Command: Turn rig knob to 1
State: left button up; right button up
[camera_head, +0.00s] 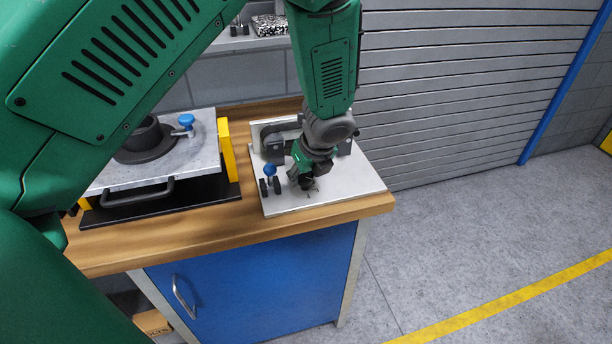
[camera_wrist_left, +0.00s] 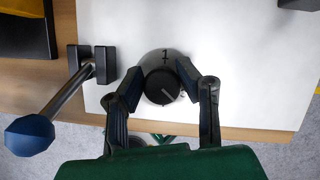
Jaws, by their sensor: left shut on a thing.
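The rig knob (camera_wrist_left: 163,87) is a dark round knob on a grey round base in the left wrist view. A mark "1" stands on the base above it, and the knob's pale pointer line points to the lower right, away from the 1. My left gripper (camera_wrist_left: 160,82) has one finger on each side of the knob and is shut on it. In the head view my left gripper (camera_head: 306,180) reaches down to the white rig plate (camera_head: 345,190) and mostly hides the knob. My right gripper is not in view.
A lever with a blue ball end (camera_wrist_left: 30,134) stands left of the knob, also in the head view (camera_head: 270,170). A grey pallet (camera_head: 190,160) with a handle and a dark round part sits left on the wooden bench (camera_head: 190,235). The plate's right side is clear.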

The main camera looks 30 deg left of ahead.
pick_arm(q)
jog(key=shift+s+d+f, duration=0.15)
jog(key=shift+s+d, duration=0.05)
jog(key=shift+d, duration=0.25)
dwell(0.4)
dwell(0.5)
jog(key=o, duration=1.1)
jog(key=shift+o, duration=0.3)
jog(key=shift+d+r, duration=0.35)
jog(key=v, duration=1.2)
